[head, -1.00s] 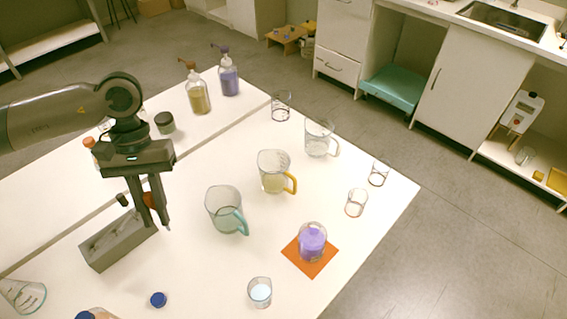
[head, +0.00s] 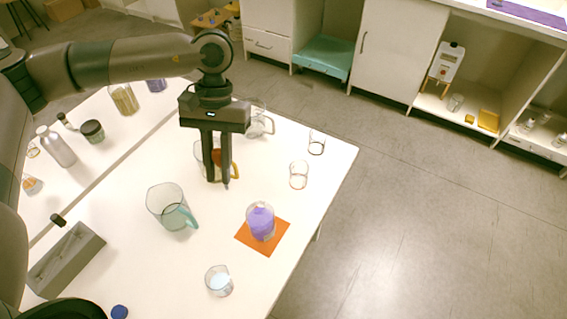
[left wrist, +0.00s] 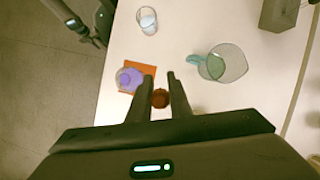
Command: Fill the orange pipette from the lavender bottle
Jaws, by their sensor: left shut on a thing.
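My left gripper (head: 217,182) is shut on the orange pipette (head: 216,157), whose rounded top shows between the fingers; it also shows in the left wrist view (left wrist: 160,97). Its lower part is mostly hidden by the fingers. The gripper is above the table, left of and behind the bottle in the head view. A clear bottle with purple liquid (head: 261,222) stands upright on an orange mat (head: 262,247); it is left of the fingers in the left wrist view (left wrist: 130,79). What seems to be my right gripper (left wrist: 76,24) is at the upper left there, its jaws unclear.
A teal-handled pitcher (head: 168,208) stands left of the mat, a small beaker (head: 219,281) in front. Empty glasses (head: 299,175) stand behind it near the table's right edge. A yellow-handled pitcher (head: 234,170) is partly behind my gripper. A grey rack (head: 67,262) is at left.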

